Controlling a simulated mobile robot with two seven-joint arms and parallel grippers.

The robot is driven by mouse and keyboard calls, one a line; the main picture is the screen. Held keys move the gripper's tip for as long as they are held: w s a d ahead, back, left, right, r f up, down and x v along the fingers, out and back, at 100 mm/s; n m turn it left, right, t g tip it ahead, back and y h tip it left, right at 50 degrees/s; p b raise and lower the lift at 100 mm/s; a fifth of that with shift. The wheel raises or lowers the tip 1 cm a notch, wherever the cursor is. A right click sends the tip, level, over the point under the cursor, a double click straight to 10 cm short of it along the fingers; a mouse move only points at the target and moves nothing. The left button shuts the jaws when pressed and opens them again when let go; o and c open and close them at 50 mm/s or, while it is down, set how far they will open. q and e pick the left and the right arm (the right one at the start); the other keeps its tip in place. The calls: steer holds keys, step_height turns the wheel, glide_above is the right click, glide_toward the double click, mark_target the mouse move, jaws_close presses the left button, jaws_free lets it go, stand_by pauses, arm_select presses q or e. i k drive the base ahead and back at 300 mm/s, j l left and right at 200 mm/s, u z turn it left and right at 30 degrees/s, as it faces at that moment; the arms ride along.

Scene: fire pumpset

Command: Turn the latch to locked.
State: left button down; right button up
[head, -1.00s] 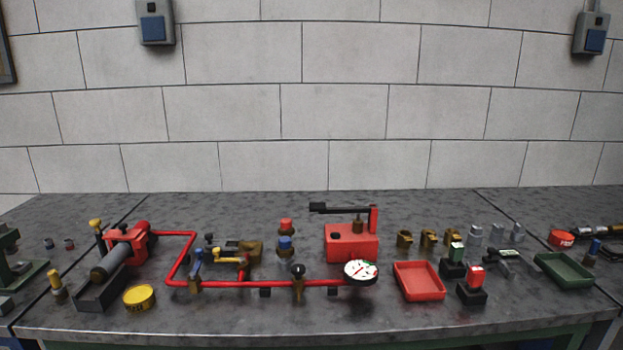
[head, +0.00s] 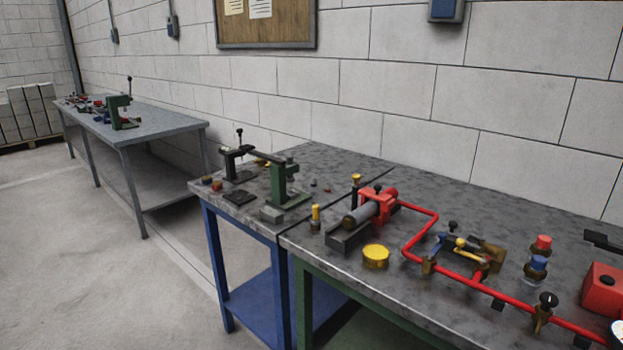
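No part in the head view can be surely told as the latch, and no locked or unlocked mark can be read. A red and grey clamp-like device (head: 368,214) with a yellow-topped lever lies on the near bench. To its right, a red pipe (head: 419,238) carries fittings with a blue lever and a yellow lever (head: 466,244). A black-knobbed brass valve (head: 543,312) stands on the pipe nearer the front. Neither of my grippers is in view.
A green press (head: 283,186) stands on the blue-legged bench. A yellow round tin (head: 375,256), a yellow-topped post (head: 315,218) and a red box (head: 604,290) stand on the near bench. A grey table (head: 150,122) is farther left. Open floor (head: 100,240) lies at the left.

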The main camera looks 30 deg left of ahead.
mark_target(357, 182)
steer(key=u, duration=0.75)
